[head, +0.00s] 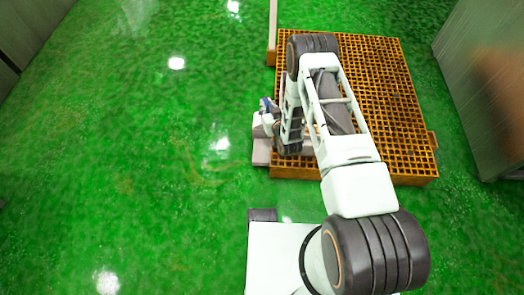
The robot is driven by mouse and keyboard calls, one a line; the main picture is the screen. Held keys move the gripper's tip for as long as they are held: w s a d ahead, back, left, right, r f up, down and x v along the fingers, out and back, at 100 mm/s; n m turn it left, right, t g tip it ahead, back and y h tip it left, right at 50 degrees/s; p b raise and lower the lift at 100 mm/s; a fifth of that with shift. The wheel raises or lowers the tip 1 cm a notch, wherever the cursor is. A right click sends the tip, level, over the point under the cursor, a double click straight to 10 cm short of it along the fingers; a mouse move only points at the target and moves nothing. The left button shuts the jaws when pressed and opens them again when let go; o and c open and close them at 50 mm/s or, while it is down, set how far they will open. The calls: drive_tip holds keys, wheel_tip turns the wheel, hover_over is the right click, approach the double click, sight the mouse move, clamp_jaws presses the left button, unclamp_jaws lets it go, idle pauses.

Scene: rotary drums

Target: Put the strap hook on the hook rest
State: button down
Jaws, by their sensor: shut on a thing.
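My arm reaches over an orange grated platform (395,100) and folds down at its left side. My gripper (264,122) is at the platform's left edge, small in the picture and partly hidden by my own arm links. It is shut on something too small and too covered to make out. A small blue patch shows there, but I cannot tell whether it belongs to the gripper or the held thing. I cannot make out the strap hook or the hook rest for certain. A grey flat block (261,157) lies just below the gripper in the picture.
A tan post (272,25) stands at the platform's upper left corner. A grey metal body (490,90) stands to the right, and a dark panel (28,30) is at the upper left. The shiny green floor (120,150) is clear on the left.

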drive_tip(key=shift+y, duration=0.3)
drive_tip(key=shift+s+a+f+b, duration=0.2)
drive_tip(key=shift+s+f+b, duration=0.8)
drive_tip(key=shift+f, duration=3)
drive_tip(key=shift+s+a+f+b, duration=0.35)
drive_tip(key=shift+f+b, duration=1.15)
drive_tip(key=shift+f, duration=2.5)
drive_tip(key=shift+s+a+f+b, duration=0.1)
drive_tip(key=shift+s+f+b, duration=0.95)
drive_tip(key=shift+f, duration=2.95)
drive_tip(key=shift+w+f, duration=0.1)
drive_tip(key=shift+w, duration=0.05)
drive_tip(key=c, duration=2.4)
unclamp_jaws()
drive_tip(key=shift+f, duration=0.1)
drive_tip(key=o, duration=0.5)
drive_tip(key=shift+c, duration=0.2)
drive_tip(key=shift+r, duration=0.25)
